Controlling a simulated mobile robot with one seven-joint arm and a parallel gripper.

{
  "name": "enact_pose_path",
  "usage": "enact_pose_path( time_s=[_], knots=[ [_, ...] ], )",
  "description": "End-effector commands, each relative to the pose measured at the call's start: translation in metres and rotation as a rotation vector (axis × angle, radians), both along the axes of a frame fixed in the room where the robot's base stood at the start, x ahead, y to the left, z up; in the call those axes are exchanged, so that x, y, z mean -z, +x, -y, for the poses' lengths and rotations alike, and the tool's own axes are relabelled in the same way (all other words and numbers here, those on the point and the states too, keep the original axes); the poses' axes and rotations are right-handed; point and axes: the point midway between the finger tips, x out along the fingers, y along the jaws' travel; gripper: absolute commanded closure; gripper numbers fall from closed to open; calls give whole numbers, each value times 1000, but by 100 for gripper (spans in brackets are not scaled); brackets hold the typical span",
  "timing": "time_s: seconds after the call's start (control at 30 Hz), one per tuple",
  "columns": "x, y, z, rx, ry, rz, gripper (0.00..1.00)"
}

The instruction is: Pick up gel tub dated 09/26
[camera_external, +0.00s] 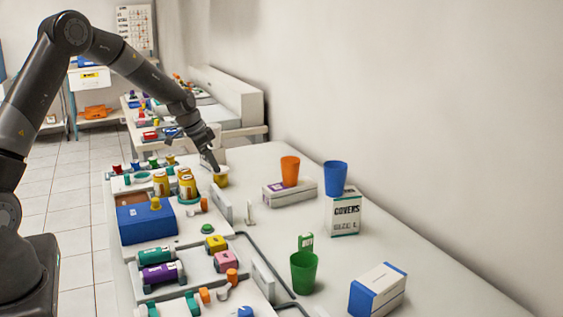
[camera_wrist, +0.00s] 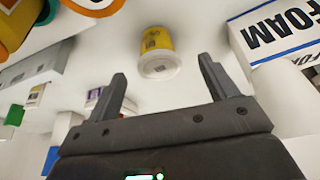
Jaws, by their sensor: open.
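A yellow tub with a white lid and a small dark printed label (camera_wrist: 157,52) lies just ahead of my fingertips in the wrist view, close to the middle between them. In the external view it is the small yellow tub (camera_external: 221,180) at the far part of the table. The date on its label is too small to read. My gripper (camera_wrist: 164,82) is open and empty, its two dark fingers apart. In the external view my gripper (camera_external: 212,164) is right at this tub, partly in front of it.
Taller yellow containers (camera_external: 160,184) and a blue box (camera_external: 146,222) stand left of the tub. A white FOAM box (camera_wrist: 275,28) is close on the right in the wrist view. An orange cup (camera_external: 290,171) and blue cup (camera_external: 335,178) stand to the right.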

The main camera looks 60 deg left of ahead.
Motion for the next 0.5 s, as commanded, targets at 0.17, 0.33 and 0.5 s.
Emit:
enact_pose_path(
  time_s=[0.17,0.33,0.5],
  knots=[
    [14,8,3,2,-1,-2,21],
    [36,20,5,0,-1,-2,21],
    [45,24,4,-1,1,0,21]
  ],
)
